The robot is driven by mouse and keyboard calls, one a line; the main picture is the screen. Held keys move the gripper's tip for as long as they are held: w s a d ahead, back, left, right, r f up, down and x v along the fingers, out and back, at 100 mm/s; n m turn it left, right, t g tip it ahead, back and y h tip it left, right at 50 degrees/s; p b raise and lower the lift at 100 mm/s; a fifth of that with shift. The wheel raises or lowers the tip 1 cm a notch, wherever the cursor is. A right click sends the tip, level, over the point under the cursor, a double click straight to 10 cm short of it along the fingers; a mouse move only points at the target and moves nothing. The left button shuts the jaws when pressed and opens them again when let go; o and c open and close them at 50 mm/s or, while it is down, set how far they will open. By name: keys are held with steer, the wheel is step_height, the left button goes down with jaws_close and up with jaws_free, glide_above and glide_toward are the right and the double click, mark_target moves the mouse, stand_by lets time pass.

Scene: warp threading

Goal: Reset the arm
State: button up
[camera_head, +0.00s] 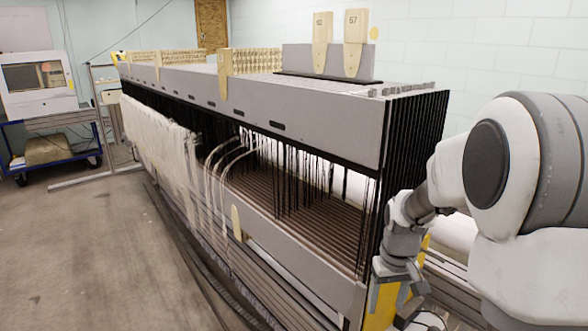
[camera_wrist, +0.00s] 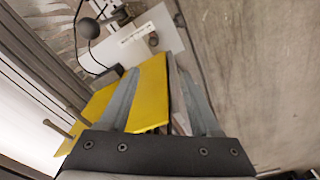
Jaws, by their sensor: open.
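My gripper (camera_head: 408,298) is at the lower right in the head view, beside the near right end of the long grey warp frame (camera_head: 250,95). It points downward, in front of a yellow panel (camera_head: 380,306). In the wrist view my gripper (camera_wrist: 158,75) has its two grey fingers spread apart. A yellow panel (camera_wrist: 152,85) shows between and behind them. I see nothing held. White warp threads (camera_head: 160,130) hang at the far left part of the frame, and several strands arch over dark heddles in the middle.
A white monitor cabinet (camera_head: 38,85) stands on a blue cart (camera_head: 50,148) at the left. Wooden tags (camera_head: 355,27) stand on top of the frame. Grey floor (camera_head: 85,240) at the left is clear. In the wrist view, a white plate (camera_wrist: 140,42) and a dark round knob (camera_wrist: 87,28) lie beyond the fingers.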

steer(key=s+a+r+t, duration=0.2)
steer(key=s+a+r, duration=0.2)
steer(key=s+r, duration=0.5)
steer(key=s+a+r+t, duration=0.3)
steer(key=s+r, duration=0.4)
steer(key=s, duration=0.3)
step_height(320, 180, up, 16)
steer(key=p, duration=1.6)
steer(key=shift+s+a+m, duration=0.15)
steer(key=shift+s+m, duration=0.1)
steer(key=shift+m, duration=0.15)
